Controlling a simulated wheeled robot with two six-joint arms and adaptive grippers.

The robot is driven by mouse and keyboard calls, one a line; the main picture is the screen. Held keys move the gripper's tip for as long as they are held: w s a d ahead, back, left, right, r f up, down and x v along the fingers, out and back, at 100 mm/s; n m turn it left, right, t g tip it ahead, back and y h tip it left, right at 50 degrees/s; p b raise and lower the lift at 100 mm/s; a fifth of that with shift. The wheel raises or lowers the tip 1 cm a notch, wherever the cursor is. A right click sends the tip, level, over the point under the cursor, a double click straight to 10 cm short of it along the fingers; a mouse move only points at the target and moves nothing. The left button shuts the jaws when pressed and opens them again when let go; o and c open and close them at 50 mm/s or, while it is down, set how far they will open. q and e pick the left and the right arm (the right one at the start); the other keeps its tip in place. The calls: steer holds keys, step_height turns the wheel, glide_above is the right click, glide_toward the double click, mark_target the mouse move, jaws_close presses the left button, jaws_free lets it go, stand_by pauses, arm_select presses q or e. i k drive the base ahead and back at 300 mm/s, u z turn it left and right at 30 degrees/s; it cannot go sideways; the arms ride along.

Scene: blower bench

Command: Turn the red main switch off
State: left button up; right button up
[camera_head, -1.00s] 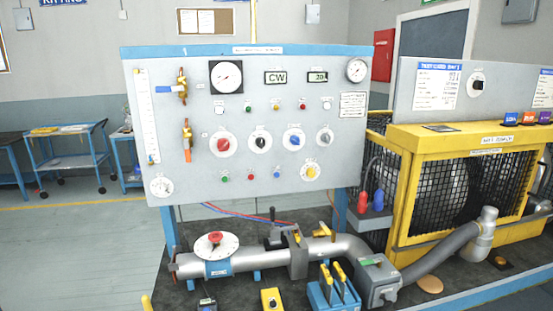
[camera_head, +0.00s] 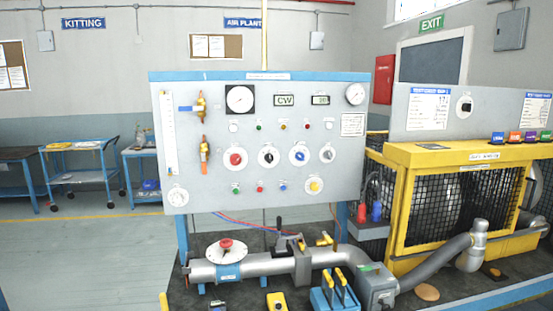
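The red main switch (camera_head: 235,159) is a red rotary knob on a round white plate. It is the leftmost in the row of large knobs on the grey control panel (camera_head: 340,200). The direction its handle points is too small to tell. A black knob (camera_head: 268,157), a blue knob (camera_head: 299,155) and a grey knob (camera_head: 327,153) sit to its right. Another red knob (camera_head: 226,244) on a round white dial stands on the pipe below the panel. Neither of my grippers shows in the view.
A grey pipe (camera_head: 262,264) with a valve runs below the panel. Blue-based yellow levers (camera_head: 340,280) stand at the bench front. A yellow mesh cage (camera_head: 440,200) fills the right. Blue carts (camera_head: 85,172) stand at the far left. The space before the panel looks clear.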

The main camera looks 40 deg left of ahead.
mark_target(236, 159)
steer(key=z, duration=0.2)
steer(key=i, duration=0.9)
steer(key=u, duration=0.65)
steer(key=i, duration=0.5)
steer(key=u, duration=0.45)
